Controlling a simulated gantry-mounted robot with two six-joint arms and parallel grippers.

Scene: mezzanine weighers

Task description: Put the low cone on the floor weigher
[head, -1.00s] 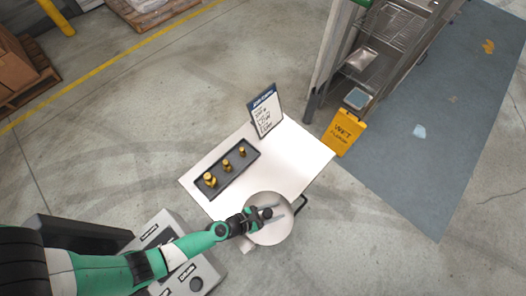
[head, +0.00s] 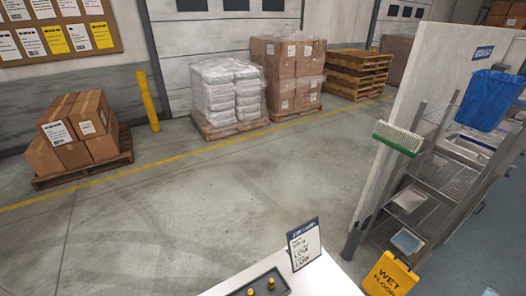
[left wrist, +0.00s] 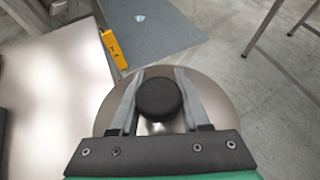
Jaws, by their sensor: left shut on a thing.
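In the left wrist view my left gripper (left wrist: 159,77) is shut on a dark, round-topped thing (left wrist: 158,99), with one finger on each side of it. Seen from above, I cannot tell whether it is the low cone. A round metal plate (left wrist: 218,103) lies beneath the gripper; I cannot tell whether the thing touches it. No floor weigher can be made out in the current views. My right gripper is not in view.
The white table (head: 335,280) carries a job card (head: 304,245) and a dark tray (head: 240,291) with brass weights. A yellow wet-floor sign (head: 389,275) and a wire rack (head: 425,190) stand to the right. Loaded pallets line the back; open floor lies between.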

